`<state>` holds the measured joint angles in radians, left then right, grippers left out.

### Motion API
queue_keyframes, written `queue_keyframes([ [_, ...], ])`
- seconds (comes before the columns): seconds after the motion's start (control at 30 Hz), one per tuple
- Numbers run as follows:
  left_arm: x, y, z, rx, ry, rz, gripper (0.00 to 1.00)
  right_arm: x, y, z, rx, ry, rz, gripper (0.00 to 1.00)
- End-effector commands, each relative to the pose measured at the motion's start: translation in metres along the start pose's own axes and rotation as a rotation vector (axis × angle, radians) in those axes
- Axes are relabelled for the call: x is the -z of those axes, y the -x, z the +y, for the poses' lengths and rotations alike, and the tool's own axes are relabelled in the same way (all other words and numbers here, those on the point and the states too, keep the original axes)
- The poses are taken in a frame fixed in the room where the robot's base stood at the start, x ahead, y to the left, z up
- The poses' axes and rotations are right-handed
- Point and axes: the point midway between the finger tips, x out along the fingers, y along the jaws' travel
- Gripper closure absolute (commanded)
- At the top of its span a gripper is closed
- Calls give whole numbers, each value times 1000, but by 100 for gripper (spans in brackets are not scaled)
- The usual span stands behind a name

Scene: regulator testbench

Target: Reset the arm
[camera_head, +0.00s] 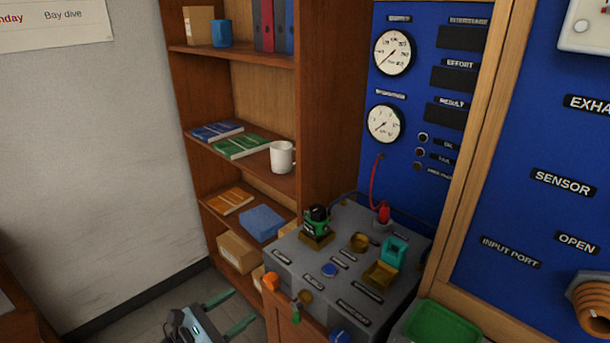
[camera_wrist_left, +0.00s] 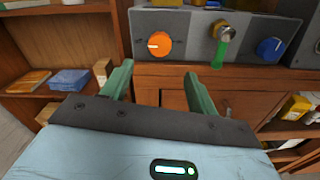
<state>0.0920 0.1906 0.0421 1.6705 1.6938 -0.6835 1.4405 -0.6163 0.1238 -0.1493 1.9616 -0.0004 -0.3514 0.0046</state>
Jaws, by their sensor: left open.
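My left gripper (camera_head: 228,312) is low in the head view, left of the grey test bench (camera_head: 345,222). Its two green fingers are apart with nothing between them. In the left wrist view my left gripper (camera_wrist_left: 155,84) points at the bench front. The front carries an orange knob (camera_wrist_left: 153,45), a green-handled lever (camera_wrist_left: 221,46) hanging down, and a blue knob (camera_wrist_left: 270,47). The fingers are below and apart from these controls. On the bench top are a black-and-green part (camera_head: 317,222), a teal part (camera_head: 394,251) and a red plug (camera_head: 384,213). My right gripper is not in view.
A wooden shelf (camera_head: 328,110) with books, a white mug (camera_head: 282,157) and boxes stands behind the bench. A blue panel (camera_head: 440,185) with gauges rises at the back. A green tray (camera_head: 442,325) is at the bench's right. The floor left of the shelf looks clear.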

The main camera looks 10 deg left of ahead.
Motion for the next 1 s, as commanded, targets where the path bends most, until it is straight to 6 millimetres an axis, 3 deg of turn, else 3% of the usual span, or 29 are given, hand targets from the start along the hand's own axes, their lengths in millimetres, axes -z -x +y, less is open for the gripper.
queue_keyframes([
  [0.17, 39, 17, -32, 29, -250, 143, 41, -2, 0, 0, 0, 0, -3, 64],
  [0.3, 83, 46, -70, 108, -613, 309, 41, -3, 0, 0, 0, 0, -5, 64],
  [0.5, 127, 95, -117, 298, -1159, 489, 41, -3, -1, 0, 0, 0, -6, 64],
  [0.7, 149, 145, -158, 558, -1708, 575, 41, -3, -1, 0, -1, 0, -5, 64],
  [1.0, 150, 199, -200, 936, -2364, 529, 41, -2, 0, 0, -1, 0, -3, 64],
])
